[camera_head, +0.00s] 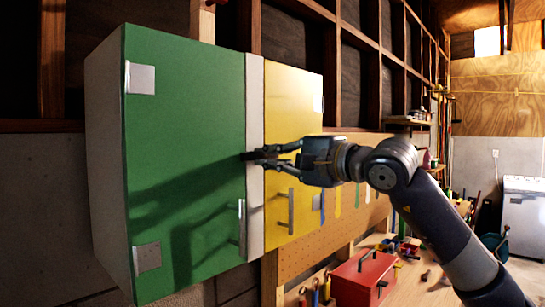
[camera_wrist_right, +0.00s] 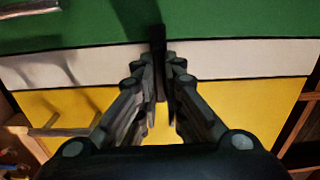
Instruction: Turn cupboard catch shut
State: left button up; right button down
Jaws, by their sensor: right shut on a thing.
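The cupboard has a green door (camera_head: 185,120) on the left and a yellow door (camera_head: 292,105) on the right, with a white strip (camera_head: 255,95) between them. Both doors look closed. The catch is a small dark bar (camera_head: 248,155) at the strip, halfway up. In the right wrist view the catch (camera_wrist_right: 158,38) crosses the strip and its end overlaps the green door. My right gripper (camera_head: 268,157) is shut on the catch; its fingers (camera_wrist_right: 158,75) hide part of it. My left gripper is not in view.
Metal handles stand on the green door (camera_head: 242,228) and the yellow door (camera_head: 291,211). Below right, a workbench holds a red toolbox (camera_head: 364,277) and small tools. A white appliance (camera_head: 523,217) stands at the far right. The space before the green door is free.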

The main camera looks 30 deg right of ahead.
dwell(0.3)
jog(key=c, duration=1.7)
grip_release()
jog(key=shift+v, duration=6)
jog(key=shift+f, duration=0.1)
